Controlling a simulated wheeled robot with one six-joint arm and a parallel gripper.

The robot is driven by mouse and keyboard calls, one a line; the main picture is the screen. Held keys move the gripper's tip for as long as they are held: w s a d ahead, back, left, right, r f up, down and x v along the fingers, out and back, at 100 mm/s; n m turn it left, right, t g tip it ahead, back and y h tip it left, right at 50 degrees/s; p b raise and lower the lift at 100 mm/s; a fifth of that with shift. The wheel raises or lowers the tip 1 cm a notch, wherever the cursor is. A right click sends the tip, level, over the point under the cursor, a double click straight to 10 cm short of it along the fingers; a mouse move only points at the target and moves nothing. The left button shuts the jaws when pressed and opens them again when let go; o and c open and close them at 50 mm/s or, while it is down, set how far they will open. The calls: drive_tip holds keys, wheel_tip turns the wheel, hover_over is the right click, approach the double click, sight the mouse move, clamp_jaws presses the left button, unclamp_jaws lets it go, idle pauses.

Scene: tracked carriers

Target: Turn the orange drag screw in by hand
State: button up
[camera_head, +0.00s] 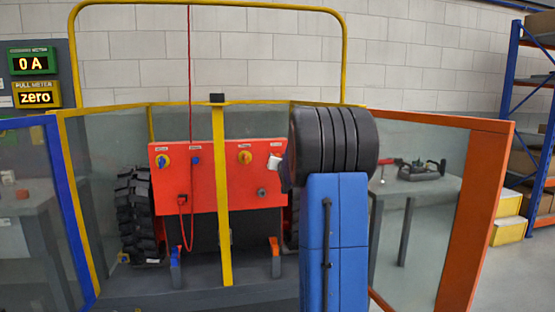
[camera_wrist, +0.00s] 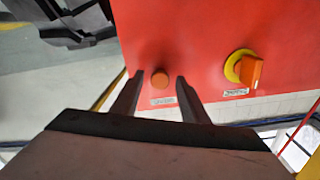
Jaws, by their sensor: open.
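The orange drag screw (camera_wrist: 159,79) is a round knob on the red panel (camera_wrist: 200,30), with a small label beside it. In the wrist view it appears between the tips of my gripper (camera_wrist: 160,76), which is open with a finger on each side. A narrow gap shows between the screw and each fingertip. I cannot tell how deep the fingers reach around it. In the head view my arm covers the screw. The red panel (camera_head: 220,195) shows left of my arm there.
An orange-and-yellow rotary switch (camera_wrist: 248,70) is right of the screw in the wrist view. The head view shows a yellow post (camera_head: 223,220), a hanging red cable (camera_head: 182,225), a black track (camera_head: 138,215), an orange frame (camera_head: 475,215) and a grey bench (camera_head: 420,185).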

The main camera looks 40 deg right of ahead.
drive_tip(key=n, duration=0.3)
drive_tip(key=shift+c, duration=0.6)
drive_tip(key=c, duration=0.7)
drive_tip(key=shift+m, duration=4.7)
drive_tip(key=shift+c, duration=0.2)
